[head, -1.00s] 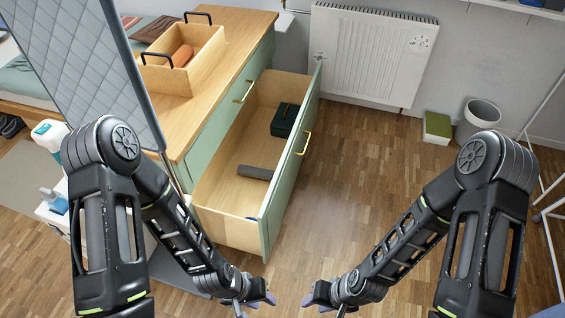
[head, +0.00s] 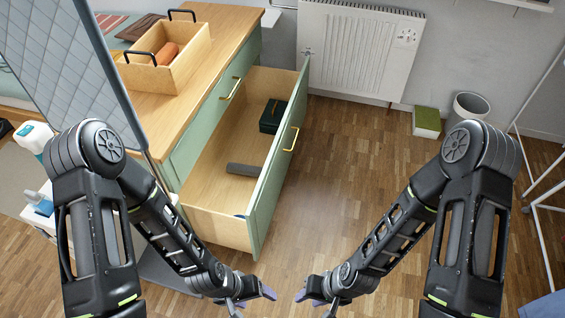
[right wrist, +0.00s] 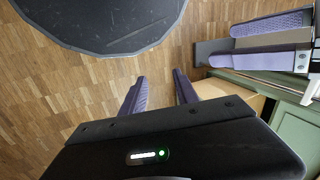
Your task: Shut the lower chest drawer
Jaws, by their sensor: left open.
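The light-green chest has a wooden top (head: 222,42). Its lower drawer (head: 216,225) is pulled well out, with the green front panel (head: 272,185) and brass handle (head: 291,139) facing right. A dark green box (head: 272,117) and a grey cylinder (head: 243,169) lie inside it. My left gripper (head: 256,298) is open and empty, in front of the drawer's near corner and apart from it. My right gripper (head: 306,294) is to its right, over the floor. In the right wrist view its two purple fingers (right wrist: 160,92) are apart with nothing between them.
The upper drawer (head: 205,125) is shut. A wooden caddy (head: 165,65) with an orange roll stands on the chest top. A quilted board (head: 70,70) stands at left. A radiator (head: 357,50), green-topped box (head: 426,122) and bin (head: 468,108) line the wall. Floor right of the drawer is clear.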

